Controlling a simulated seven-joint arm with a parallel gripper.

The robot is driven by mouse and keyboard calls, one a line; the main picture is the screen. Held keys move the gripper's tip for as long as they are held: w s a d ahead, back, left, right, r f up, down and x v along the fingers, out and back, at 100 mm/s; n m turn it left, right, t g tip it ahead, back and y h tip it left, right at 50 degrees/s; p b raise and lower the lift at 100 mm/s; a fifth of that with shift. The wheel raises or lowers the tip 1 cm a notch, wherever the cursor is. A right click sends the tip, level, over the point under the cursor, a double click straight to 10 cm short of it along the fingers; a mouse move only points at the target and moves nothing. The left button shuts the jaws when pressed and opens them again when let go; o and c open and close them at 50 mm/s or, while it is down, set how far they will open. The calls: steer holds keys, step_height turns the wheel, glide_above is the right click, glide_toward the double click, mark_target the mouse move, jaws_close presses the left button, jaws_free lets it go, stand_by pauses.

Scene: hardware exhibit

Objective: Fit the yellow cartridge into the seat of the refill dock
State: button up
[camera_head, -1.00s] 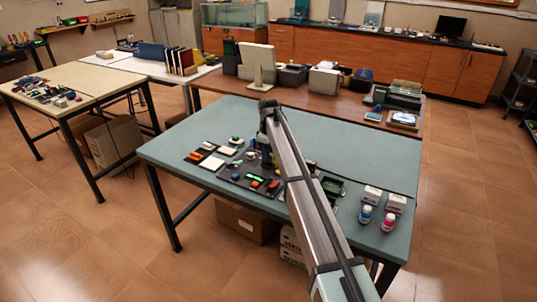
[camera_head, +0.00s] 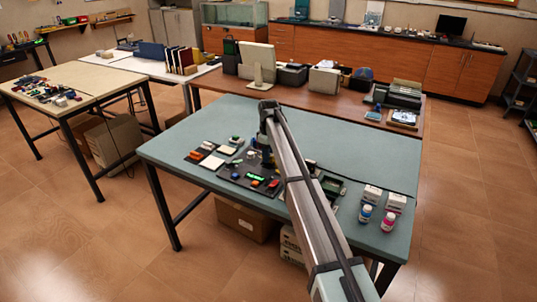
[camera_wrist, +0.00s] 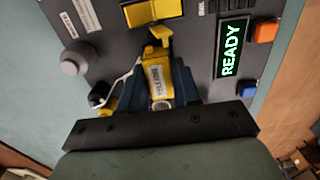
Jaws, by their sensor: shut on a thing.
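The yellow cartridge (camera_wrist: 157,78), with a white printed label, is between the two dark blue-grey fingers of my gripper (camera_wrist: 160,85) in the wrist view. My gripper is shut on it. The cartridge is over a dark grey panel (camera_wrist: 110,45), which appears to be the refill dock. Another yellow part (camera_wrist: 153,12) shows at the top of the panel, beyond the cartridge. The seat is not clearly visible, and I cannot tell whether the cartridge touches the panel. In the head view my arm hides most of the gripper and the cartridge.
The panel bears a lit READY display (camera_wrist: 232,48), an orange button (camera_wrist: 265,32), a blue button (camera_wrist: 248,88) and a grey knob (camera_wrist: 73,64). On the teal table (camera_head: 340,140), bottles (camera_head: 388,221) and small white boxes (camera_head: 396,203) stand right of my arm. The table's back is clear.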

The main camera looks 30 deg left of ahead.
steer(key=shift+f, duration=0.35)
stand_by(0.4)
steer(key=o, duration=1.4)
steer(key=shift+r, duration=0.15)
steer(key=shift+r, duration=3.6)
